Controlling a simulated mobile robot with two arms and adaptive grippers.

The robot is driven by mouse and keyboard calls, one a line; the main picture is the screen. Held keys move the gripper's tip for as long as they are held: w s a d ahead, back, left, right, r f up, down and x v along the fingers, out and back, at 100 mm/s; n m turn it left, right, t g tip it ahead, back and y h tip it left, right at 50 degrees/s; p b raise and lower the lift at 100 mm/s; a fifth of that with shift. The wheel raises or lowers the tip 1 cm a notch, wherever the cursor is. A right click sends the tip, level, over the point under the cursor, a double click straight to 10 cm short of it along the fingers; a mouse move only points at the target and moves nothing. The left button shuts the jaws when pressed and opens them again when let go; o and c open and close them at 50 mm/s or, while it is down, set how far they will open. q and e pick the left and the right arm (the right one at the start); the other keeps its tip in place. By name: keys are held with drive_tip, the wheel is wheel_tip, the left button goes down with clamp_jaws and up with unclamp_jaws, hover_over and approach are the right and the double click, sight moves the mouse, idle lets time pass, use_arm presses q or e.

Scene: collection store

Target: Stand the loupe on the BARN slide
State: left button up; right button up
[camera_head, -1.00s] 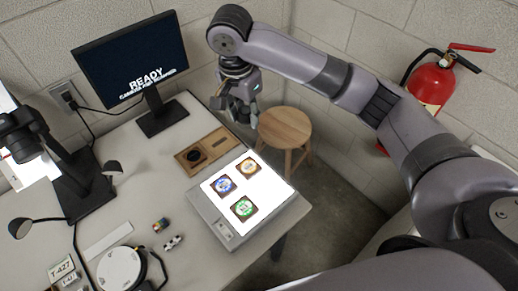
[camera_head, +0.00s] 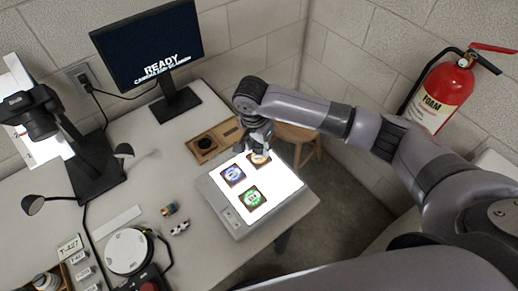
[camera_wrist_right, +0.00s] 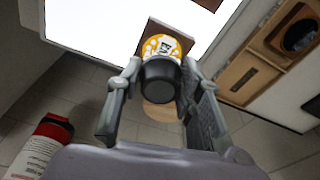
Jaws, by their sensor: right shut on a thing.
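My right gripper (camera_head: 260,148) is over the far corner of the glowing light box (camera_head: 238,228). In the right wrist view its fingers (camera_wrist_right: 155,90) are shut on the loupe (camera_wrist_right: 160,80), a short black cylinder. The loupe is in front of the slide with an orange-yellow disc (camera_wrist_right: 158,46), which my gripper partly covers in the head view (camera_head: 262,160). I cannot tell whether loupe and slide touch. A blue-disc slide (camera_head: 233,175) and a green-disc slide (camera_head: 252,197) lie nearby on the box. The slide lettering is too small to read. My left gripper is not in view.
A wooden holder (camera_head: 224,143) with a dark round recess lies behind the light box. A monitor (camera_head: 150,45), a camera stand (camera_head: 95,170), a white round device (camera_head: 127,251) and small blocks (camera_head: 180,227) are on the table. A stool (camera_head: 299,136) stands beyond the table edge.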

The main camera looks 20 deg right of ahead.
sight(256, 147)
wheel_tip(256, 147, down, 2)
drive_tip(key=shift+f, duration=0.1)
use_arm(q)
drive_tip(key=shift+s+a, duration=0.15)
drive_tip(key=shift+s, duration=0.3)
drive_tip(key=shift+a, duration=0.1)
use_arm(e)
drive_tip(key=shift+f, duration=0.1)
drive_tip(key=o, duration=1.3)
drive_tip(key=shift+f, duration=0.1)
drive_tip(key=shift+c, duration=0.2)
drive_tip(key=r, duration=0.4)
drive_tip(key=a+r, duration=0.1)
drive_tip(key=r, duration=0.7)
drive_tip(key=shift+s+a+r, duration=0.15)
drive_tip(key=shift+s, duration=0.25)
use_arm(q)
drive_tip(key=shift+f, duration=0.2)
